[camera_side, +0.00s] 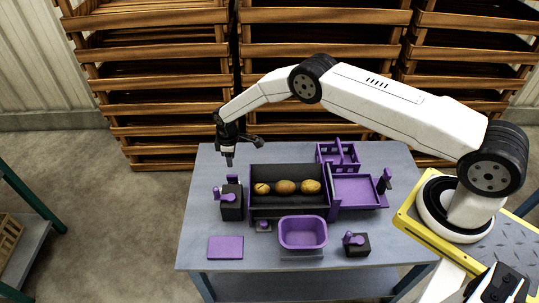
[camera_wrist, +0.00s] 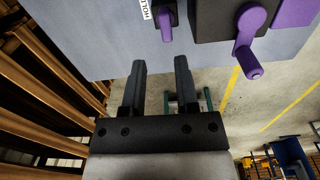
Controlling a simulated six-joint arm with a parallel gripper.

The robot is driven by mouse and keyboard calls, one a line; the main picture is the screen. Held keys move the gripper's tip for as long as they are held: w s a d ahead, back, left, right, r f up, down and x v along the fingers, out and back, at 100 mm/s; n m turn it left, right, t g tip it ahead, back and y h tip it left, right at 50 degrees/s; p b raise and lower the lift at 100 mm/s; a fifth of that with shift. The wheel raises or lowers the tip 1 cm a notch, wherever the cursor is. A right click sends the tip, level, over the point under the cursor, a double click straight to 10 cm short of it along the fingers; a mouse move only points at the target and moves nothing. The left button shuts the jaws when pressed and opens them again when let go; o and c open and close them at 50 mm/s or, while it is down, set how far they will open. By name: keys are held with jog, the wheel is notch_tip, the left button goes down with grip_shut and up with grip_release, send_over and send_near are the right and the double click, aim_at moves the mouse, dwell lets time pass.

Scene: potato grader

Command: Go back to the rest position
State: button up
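My gripper (camera_side: 229,160) points down above the far left part of the grey table (camera_side: 205,240), up in the air and apart from everything on it. In the wrist view my gripper (camera_wrist: 160,65) shows two dark fingers spread apart with nothing between them. Three potatoes (camera_side: 285,187) lie in a row in the black trough (camera_side: 288,171) at the middle of the table. A black box with a purple lever (camera_side: 232,203) stands below and near my gripper; its purple handle also shows in the wrist view (camera_wrist: 250,40).
A purple bin (camera_side: 303,234) stands at the front, with a flat purple plate (camera_side: 226,247) to its left and a small black lever box (camera_side: 356,244) to its right. A purple tray (camera_side: 356,191) and basket (camera_side: 338,155) are right of the trough. Wooden crates (camera_side: 160,90) are stacked behind the table.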

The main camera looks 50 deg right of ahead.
jog(key=s+d+r+m, duration=0.1)
jog(key=s+r, duration=0.2)
jog(key=r, duration=0.3)
jog(key=s+d+r+m+t, duration=0.1)
jog(key=s+r+m, duration=0.15)
jog(key=r, duration=0.45)
jog(key=s+d+r+m, duration=0.1)
jog(key=s+r, duration=0.3)
jog(key=r, duration=0.2)
jog(key=s+d+r+m, duration=0.1)
jog(key=s+r+m, duration=0.1)
jog(key=s, duration=0.8)
jog(key=s+d+r+m+t, duration=0.1)
jog(key=s+r, duration=0.4)
jog(key=s, duration=0.6)
jog(key=shift+d+r+m, duration=0.2)
jog(key=shift+m, duration=0.25)
